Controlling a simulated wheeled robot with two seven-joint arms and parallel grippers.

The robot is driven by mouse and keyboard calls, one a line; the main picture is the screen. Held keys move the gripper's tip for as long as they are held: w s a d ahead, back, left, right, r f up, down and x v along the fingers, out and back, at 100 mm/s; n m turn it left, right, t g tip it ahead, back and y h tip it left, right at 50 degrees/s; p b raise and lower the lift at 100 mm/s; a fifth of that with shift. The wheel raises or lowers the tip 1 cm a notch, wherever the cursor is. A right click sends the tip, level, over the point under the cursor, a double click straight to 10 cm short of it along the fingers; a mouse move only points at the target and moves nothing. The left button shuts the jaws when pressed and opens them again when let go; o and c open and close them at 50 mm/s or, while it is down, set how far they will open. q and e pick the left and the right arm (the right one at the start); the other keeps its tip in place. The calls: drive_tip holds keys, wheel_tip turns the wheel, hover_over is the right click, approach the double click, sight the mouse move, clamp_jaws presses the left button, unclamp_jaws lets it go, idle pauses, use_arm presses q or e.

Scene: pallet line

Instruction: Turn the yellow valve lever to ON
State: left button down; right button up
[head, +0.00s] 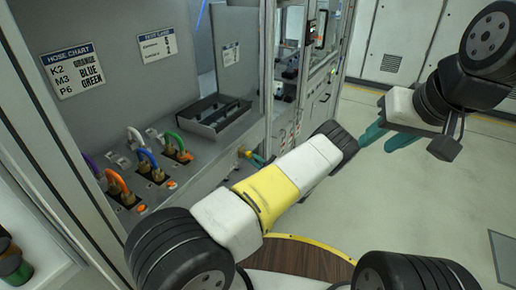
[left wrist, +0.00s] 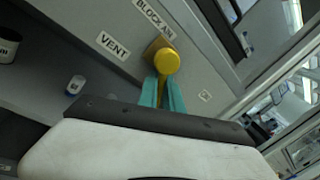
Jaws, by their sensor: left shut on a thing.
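The yellow valve lever (left wrist: 167,62) is in the left wrist view, on a grey panel. Its round yellow end faces the camera, and a narrow part runs down between my teal fingers. My left gripper (left wrist: 162,94) is shut on it. In the head view the lever (head: 243,152) is a small yellow spot at the cabinet's front, with my left gripper (head: 256,159) at it, mostly hidden by my left arm. No ON mark is readable. My right gripper (head: 388,135) is open and empty, its teal fingers apart, at the upper right.
Coloured hoses (head: 146,158) and a dark open tray (head: 213,115) are on the bench left of the lever. Floor (head: 420,200) is free at the right.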

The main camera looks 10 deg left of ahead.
sight(245, 146)
use_arm(q)
drive_tip(key=n, duration=0.4)
drive_tip(key=w+r+n+g+y, duration=0.1)
drive_tip(key=n, duration=0.1)
drive_tip(key=shift+d, duration=0.3)
drive_tip(key=n, duration=0.3)
drive_tip(key=r+n+y, duration=0.1)
drive_tip(key=shift+w+g, duration=0.25)
drive_tip(key=shift+g, duration=0.15)
drive_tip(key=shift+r+n+g, duration=0.2)
drive_tip(key=shift+n, duration=0.75)
drive_tip(key=shift+r+n+g, duration=0.2)
drive_tip(key=shift+n, duration=0.75)
drive_tip(key=c, duration=1.5)
unclamp_jaws()
drive_tip(key=shift+r, duration=0.1)
drive_tip(key=shift+d, duration=0.1)
drive_tip(key=v, duration=0.7)
drive_tip(key=shift+s+d+f, duration=0.1)
drive_tip(key=shift+d+f, duration=0.15)
drive_tip(key=shift+d, duration=0.05)
